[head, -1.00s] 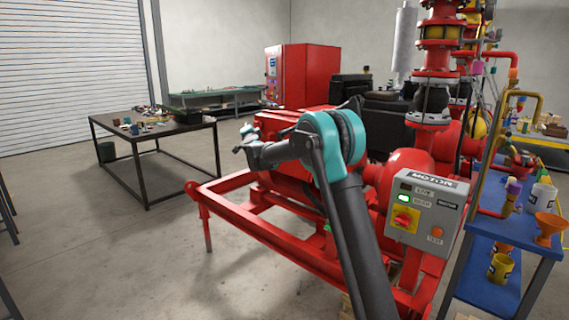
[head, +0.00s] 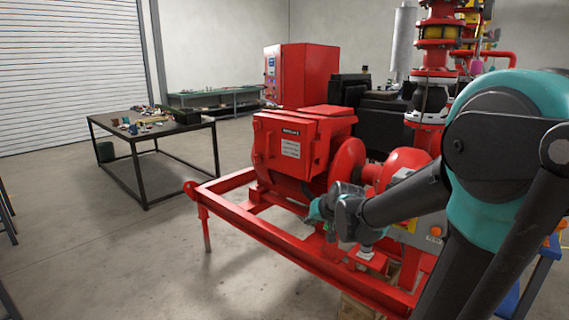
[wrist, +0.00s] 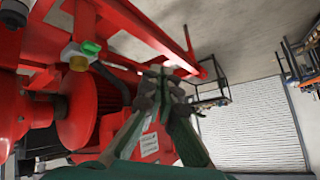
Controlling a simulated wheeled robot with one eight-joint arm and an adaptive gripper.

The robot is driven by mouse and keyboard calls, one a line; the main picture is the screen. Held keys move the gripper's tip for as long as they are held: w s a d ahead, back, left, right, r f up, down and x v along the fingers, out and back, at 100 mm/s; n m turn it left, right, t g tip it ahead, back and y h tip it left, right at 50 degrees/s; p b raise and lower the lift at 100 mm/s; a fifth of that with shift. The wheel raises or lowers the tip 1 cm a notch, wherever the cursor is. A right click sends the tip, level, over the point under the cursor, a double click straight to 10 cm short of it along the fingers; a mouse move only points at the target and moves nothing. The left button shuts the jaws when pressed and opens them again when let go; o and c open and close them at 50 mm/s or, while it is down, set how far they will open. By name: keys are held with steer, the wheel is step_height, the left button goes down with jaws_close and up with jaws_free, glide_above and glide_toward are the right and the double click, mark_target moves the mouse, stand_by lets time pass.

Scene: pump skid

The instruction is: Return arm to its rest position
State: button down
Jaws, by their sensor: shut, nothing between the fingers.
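My arm reaches in from the right of the head view, its teal elbow large in front. My gripper (head: 316,212) is in front of the red pump skid (head: 250,222), near the motor's lower right side. In the wrist view my gripper (wrist: 160,72) is shut and empty, its fingertips together. The red motor housing (head: 290,150) stands behind it, and I cannot tell whether any part touches. The grey motor control box (head: 428,238) is mostly hidden behind my forearm.
A dark table (head: 150,130) with small parts stands at the left. A red cabinet (head: 302,75) stands at the back. The floor between table and skid is clear. The blue shelf (head: 510,300) at the right is mostly hidden by my arm.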

steer(key=s+d+f+g+h, duration=0.1)
steer(key=s+d+f, duration=0.2)
steer(key=s, duration=0.4)
steer(key=s+d+f+g+h, duration=0.1)
steer(key=s+d+f, duration=0.3)
steer(key=s, duration=0.3)
steer(key=s+d+f+g+h, duration=0.1)
steer(key=s+d+f+g, duration=0.1)
steer(key=s+f, duration=0.3)
steer(key=s+d, duration=0.1)
steer(key=s, duration=0.1)
steer(key=shift+s+d+h, duration=0.3)
steer(key=shift+s+d, duration=0.1)
steer(key=c, duration=2.2)
jaws_free()
